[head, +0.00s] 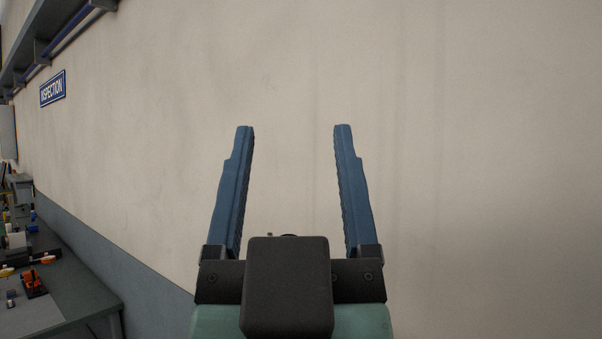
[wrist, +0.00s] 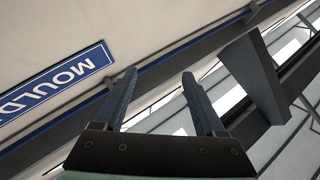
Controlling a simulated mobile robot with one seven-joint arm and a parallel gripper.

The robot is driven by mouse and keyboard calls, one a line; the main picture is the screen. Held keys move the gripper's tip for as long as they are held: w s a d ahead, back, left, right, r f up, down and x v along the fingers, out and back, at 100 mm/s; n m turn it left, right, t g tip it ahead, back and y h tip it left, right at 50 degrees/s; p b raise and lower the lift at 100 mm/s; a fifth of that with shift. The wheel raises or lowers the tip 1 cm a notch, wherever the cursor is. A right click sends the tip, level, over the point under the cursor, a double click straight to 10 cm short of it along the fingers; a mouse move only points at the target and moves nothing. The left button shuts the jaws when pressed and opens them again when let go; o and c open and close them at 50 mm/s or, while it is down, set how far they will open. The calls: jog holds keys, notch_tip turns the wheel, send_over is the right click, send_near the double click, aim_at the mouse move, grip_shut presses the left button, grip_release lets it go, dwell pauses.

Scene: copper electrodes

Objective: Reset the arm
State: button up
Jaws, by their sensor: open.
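My gripper (head: 295,127) stands upright in the middle of the head view, in front of a plain beige wall. Its two blue fingers are wide apart with nothing between them. In the wrist view my gripper (wrist: 159,76) also shows empty and open, pointing toward the upper wall and a dark beam. No copper electrode can be made out in either view.
A workbench (head: 82,287) with small tools and an orange item (head: 33,283) is at the lower left. The wrist view shows a blue sign (wrist: 55,82) and a grey bracket (wrist: 254,78).

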jog(key=shift+s+d+r+t, duration=0.25)
jog(key=shift+s+r+t, duration=0.35)
jog(key=shift+s+r, duration=0.55)
jog(key=shift+f, duration=0.1)
jog(key=shift+w+f+b, duration=0.1)
jog(key=shift+f+b, duration=0.85)
jog(key=shift+b, duration=0.05)
